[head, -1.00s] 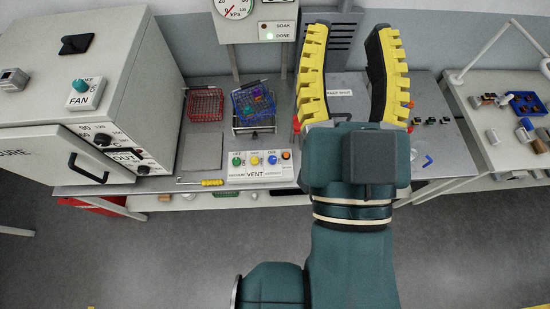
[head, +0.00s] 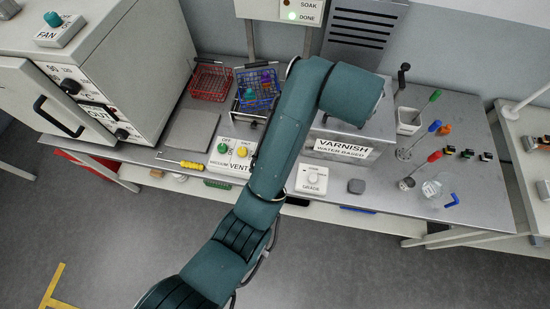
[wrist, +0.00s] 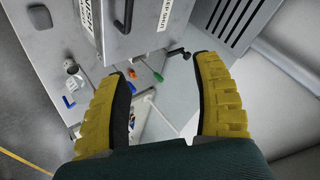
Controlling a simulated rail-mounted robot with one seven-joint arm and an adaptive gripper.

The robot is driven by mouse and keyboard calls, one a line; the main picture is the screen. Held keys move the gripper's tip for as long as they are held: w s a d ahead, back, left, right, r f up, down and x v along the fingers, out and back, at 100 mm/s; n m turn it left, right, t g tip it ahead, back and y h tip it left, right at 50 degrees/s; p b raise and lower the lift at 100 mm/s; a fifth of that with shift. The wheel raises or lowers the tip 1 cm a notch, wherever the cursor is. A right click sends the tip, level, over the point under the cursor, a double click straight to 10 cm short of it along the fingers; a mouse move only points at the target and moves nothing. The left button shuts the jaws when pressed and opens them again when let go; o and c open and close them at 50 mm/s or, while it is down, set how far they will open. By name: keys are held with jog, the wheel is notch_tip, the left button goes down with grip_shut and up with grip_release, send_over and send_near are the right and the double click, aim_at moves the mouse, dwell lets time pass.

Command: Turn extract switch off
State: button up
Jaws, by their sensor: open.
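I cannot make out any switch labelled extract in these frames. In the wrist view my gripper (wrist: 165,68) is open and empty, its yellow fingers spread wide in front of the metal varnish box (wrist: 150,35). In the head view my arm crosses the bench to the varnish box (head: 345,150) and hides my gripper. A fan switch (head: 57,32) with a teal knob sits on top of the oven at left. The vent panel (head: 232,158), with green and yellow knobs, is partly hidden by my arm. A grade knob (head: 314,178) is in front of the varnish box.
A red basket (head: 211,84) and a blue basket (head: 257,90) stand behind the vent panel. Coloured-handled tools (head: 433,157) stand upright right of the varnish box. A louvred panel (head: 362,30) rises behind it. A grey plate (head: 192,131) lies near the oven.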

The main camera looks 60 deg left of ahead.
jog(key=s+a+f+m+g+h+b, duration=0.15)
jog(key=s+a+f+g+b, duration=0.25)
jog(key=s+a+f, duration=0.45)
jog(key=s+a+f+g+h+b, duration=0.35)
jog(key=s+a+f, duration=0.25)
jog(key=s+f, duration=0.5)
jog(key=shift+m, duration=0.25)
jog(key=f+b, duration=0.1)
jog(key=f, duration=0.4)
jog(key=f+b, duration=0.1)
jog(key=f, duration=0.5)
jog(key=w+f+b, duration=0.1)
jog(key=f+b, duration=0.1)
jog(key=f, duration=0.4)
jog(key=shift+d+f, duration=0.15)
jog(key=shift+f, duration=0.1)
jog(key=shift+c, duration=0.3)
jog(key=c, duration=1.1)
